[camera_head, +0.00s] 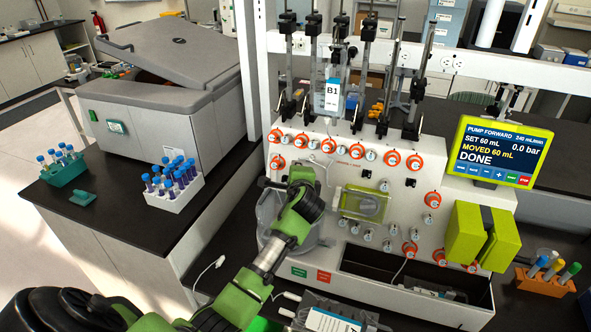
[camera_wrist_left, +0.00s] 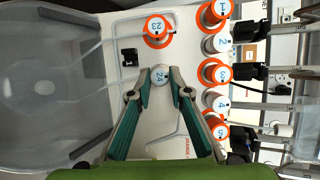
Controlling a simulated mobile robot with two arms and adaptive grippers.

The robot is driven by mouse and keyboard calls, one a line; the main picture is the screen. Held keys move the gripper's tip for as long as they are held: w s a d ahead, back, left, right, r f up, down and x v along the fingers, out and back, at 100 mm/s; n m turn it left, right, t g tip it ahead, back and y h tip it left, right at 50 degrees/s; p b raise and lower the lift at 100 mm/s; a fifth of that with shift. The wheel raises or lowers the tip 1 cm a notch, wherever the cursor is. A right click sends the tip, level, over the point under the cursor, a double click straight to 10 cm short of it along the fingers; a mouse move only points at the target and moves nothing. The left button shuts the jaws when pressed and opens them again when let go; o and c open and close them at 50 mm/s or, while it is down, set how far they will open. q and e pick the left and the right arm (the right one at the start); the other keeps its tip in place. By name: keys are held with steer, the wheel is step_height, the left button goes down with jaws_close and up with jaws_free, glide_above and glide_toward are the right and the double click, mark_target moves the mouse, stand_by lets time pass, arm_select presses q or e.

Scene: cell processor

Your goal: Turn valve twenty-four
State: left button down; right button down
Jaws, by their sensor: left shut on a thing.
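Valve twenty-four (camera_wrist_left: 159,76) is a round pale knob marked 24 on the white front panel. It shows no orange ring, unlike valve twenty-three (camera_wrist_left: 158,30) beside it. In the left wrist view my left gripper (camera_wrist_left: 159,84) has its two teal fingers on either side of valve twenty-four, with the tips closed on it. In the head view my left gripper (camera_head: 302,180) reaches up to the left part of the cell processor panel (camera_head: 345,160) and hides the valve. My right gripper is not in view.
Other valves (camera_wrist_left: 214,44), some with orange rings, stand close by in a row. A clear bowl-like vessel (camera_wrist_left: 50,85) is beside the gripper. The pump screen (camera_head: 497,152) reads DONE, moved 60 mL, 0.0 bar. A hanging bag marked B1 (camera_head: 332,95) is above the panel.

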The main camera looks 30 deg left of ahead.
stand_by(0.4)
arm_select(q)
steer(key=c, duration=1.9)
jaws_free()
steer(key=v, duration=1.2)
